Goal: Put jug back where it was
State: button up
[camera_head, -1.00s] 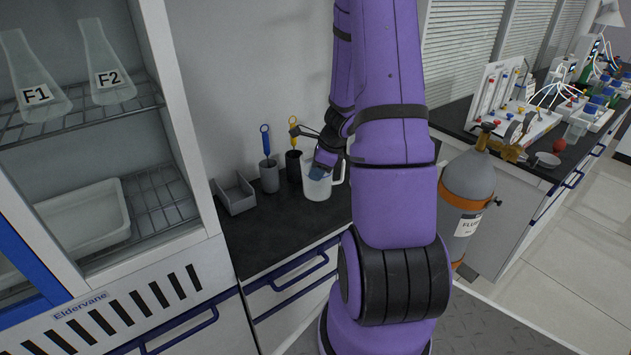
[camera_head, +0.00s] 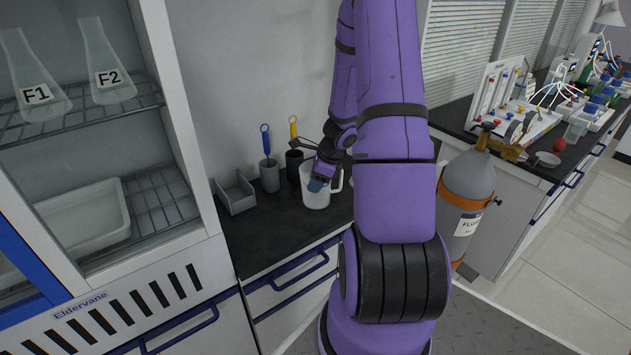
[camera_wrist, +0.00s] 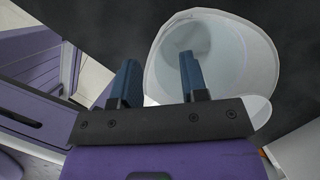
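The jug (camera_head: 316,199) is a pale, translucent open vessel with a handle on its right side. It stands upright on the dark counter (camera_head: 270,232) in the head view. My gripper (camera_head: 318,184) is at its upper part and hides some of its rim. In the wrist view the jug's open mouth (camera_wrist: 235,50) shows beyond my gripper (camera_wrist: 158,82). The two blue fingers are apart. The right finger overlaps the jug's mouth and the left one is outside it, with the near rim between them. I cannot tell whether either finger touches the jug.
A cabinet with flasks (camera_head: 107,75) is at left. A gas cylinder (camera_head: 468,185) stands at right.

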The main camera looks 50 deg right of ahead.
jog(key=shift+r, duration=0.1)
jog(key=v, duration=1.1)
jog(key=w+a+r+n, duration=0.2)
jog(key=a+r+n, duration=0.5)
jog(key=a+r, duration=0.25)
jog(key=s+a+r+n, duration=0.3)
jog(key=a+r+n, duration=0.3)
jog(key=a, duration=0.1)
jog(key=s+a+r+n, duration=0.3)
jog(key=a+r+n, duration=0.25)
jog(key=a, duration=0.25)
jog(key=s+a+r+n+t+h, duration=0.1)
jog(key=s+a+r+n, duration=0.3)
jog(key=s+n, duration=0.5)
jog(key=shift+a+n+t+h, duration=0.3)
jog(key=shift+a+n+h, duration=0.35)
jog(key=shift+a+h, duration=0.1)
